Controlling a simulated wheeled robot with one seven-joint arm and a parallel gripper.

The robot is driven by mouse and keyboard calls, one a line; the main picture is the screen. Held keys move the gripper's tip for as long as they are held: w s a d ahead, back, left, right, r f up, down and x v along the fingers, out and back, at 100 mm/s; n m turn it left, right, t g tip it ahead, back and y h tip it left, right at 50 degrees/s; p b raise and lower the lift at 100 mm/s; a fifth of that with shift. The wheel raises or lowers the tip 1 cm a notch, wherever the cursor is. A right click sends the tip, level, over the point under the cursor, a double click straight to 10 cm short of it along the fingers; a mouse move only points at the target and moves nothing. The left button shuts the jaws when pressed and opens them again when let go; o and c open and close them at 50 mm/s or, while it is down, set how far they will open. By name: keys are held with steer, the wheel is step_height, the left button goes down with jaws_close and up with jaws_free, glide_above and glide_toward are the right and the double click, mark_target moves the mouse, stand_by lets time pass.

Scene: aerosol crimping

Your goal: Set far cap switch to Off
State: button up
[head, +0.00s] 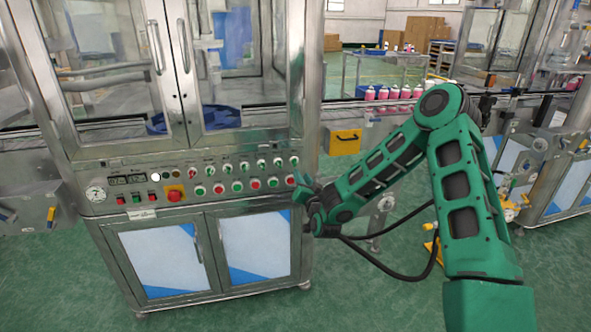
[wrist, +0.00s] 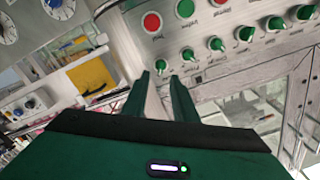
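The panel carries a top row of green selector switches (head: 260,162). Their labels are too small to read, so I cannot tell which is the far cap switch. The end switch on the right of the row (head: 294,160) also shows in the wrist view (wrist: 160,66), just beyond my fingertips. Its exact setting is unclear. My gripper (wrist: 161,80) is open, with a narrow empty gap between its two fingers. It appears apart from the switch. In the head view my gripper (head: 303,185) is at the panel's right edge, its fingertips hard to make out.
A row of red and green buttons (head: 236,186) runs below the switches. A red emergency stop on yellow (head: 174,193) and a gauge (head: 96,194) are farther left. Glass doors (head: 200,60) stand above the panel. A yellow box (head: 345,142) is to the right.

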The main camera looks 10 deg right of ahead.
mark_target(295, 163)
steer(key=w, duration=0.8)
steer(key=shift+w, duration=0.1)
jaws_close()
